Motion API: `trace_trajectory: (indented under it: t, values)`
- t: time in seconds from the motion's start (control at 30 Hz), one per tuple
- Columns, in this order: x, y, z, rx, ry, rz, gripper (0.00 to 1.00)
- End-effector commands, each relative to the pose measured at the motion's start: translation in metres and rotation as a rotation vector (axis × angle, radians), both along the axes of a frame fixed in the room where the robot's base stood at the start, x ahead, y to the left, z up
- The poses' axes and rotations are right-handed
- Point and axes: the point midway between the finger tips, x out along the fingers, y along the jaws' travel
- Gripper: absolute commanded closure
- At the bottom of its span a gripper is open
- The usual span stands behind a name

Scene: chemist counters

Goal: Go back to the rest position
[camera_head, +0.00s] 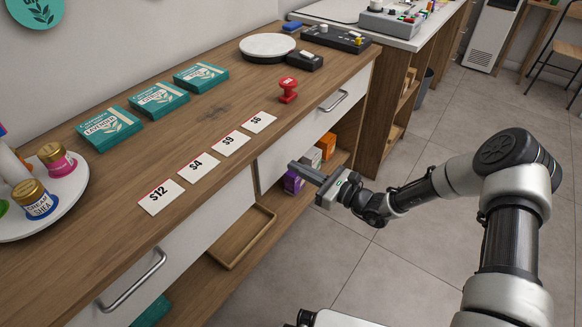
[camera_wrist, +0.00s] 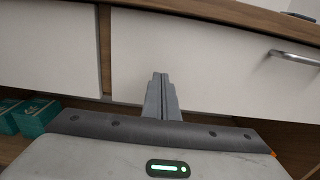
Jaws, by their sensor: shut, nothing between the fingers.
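My gripper (camera_head: 307,173) is in front of the wooden counter's drawer fronts, a little below the counter top's edge. It points left toward the counter in the head view. In the wrist view my gripper (camera_wrist: 160,80) shows its two fingers together, with nothing between them. A white drawer front (camera_wrist: 205,62) fills the view beyond the fingertips. I cannot tell the exact gap between the fingertips and the drawer front. My arm reaches in from the right, over the open floor.
The counter top (camera_head: 195,135) holds price cards (camera_head: 198,167), a red stamp (camera_head: 288,90), teal boxes (camera_head: 158,100) and a white turntable (camera_head: 75,190) with jars. A drawer handle (camera_head: 335,101) sticks out. Open shelves hold a wooden tray (camera_head: 262,226) and small boxes. The tiled floor (camera_head: 420,130) is clear.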

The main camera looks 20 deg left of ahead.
Motion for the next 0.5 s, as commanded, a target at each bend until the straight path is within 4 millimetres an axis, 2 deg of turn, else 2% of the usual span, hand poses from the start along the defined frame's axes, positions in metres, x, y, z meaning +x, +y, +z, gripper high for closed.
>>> trace_trajectory:
  t: [0.1, 0.3, 0.5]
  values:
    - [-0.008, -0.031, 0.002, -0.002, 0.004, -0.004, 1.00]
    - [-0.022, -0.072, 0.001, -0.001, 0.003, -0.003, 1.00]
    - [-0.030, -0.093, -0.001, -0.001, 0.003, -0.001, 1.00]
